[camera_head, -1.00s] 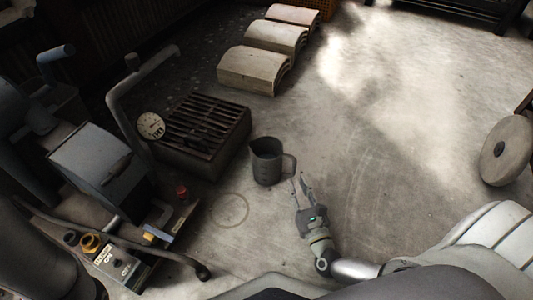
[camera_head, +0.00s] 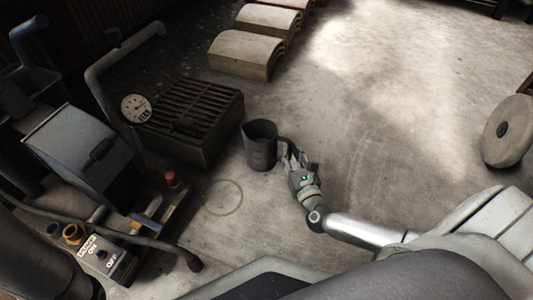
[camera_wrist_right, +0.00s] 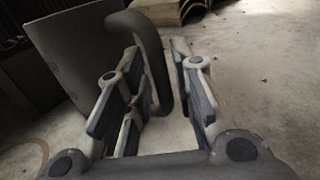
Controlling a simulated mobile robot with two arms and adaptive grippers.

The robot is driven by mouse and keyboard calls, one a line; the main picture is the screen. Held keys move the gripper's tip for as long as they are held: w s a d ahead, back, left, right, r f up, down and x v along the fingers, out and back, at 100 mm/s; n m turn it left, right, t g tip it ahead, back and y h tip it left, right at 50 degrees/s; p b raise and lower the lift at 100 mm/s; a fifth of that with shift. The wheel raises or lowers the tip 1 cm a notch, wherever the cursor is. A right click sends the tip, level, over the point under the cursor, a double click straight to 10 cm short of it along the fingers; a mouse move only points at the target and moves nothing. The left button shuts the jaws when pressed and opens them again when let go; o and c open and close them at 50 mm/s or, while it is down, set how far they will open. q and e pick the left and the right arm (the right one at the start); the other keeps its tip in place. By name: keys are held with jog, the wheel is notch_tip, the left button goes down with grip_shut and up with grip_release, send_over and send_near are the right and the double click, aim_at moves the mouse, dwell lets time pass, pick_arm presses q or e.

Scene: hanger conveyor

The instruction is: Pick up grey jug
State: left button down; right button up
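The grey jug (camera_head: 260,147) stands upright on the concrete surface, right of the grated box, with its handle (camera_head: 286,147) towards my right gripper. My right gripper (camera_head: 291,156) is at the handle. In the right wrist view the fingers (camera_wrist_right: 157,85) are open on either side of the jug's curved handle (camera_wrist_right: 152,62), with a gap visible on the right of it. The jug's body (camera_wrist_right: 72,58) fills the upper left there. My left gripper is not in view.
A grated box (camera_head: 190,117) stands close left of the jug, with a dial gauge (camera_head: 136,108) beside it. A switch box (camera_head: 100,258) and red button (camera_head: 171,179) are at lower left. Curved tiles (camera_head: 245,54) lie behind. A round stone disc (camera_head: 508,131) is at right. The middle right is clear.

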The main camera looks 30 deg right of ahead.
jog(key=shift+w+d, duration=0.1)
jog(key=shift+w, duration=0.55)
jog(key=shift+r, duration=0.1)
jog(key=shift+c, duration=0.3)
grip_shut()
jog(key=shift+r, duration=0.2)
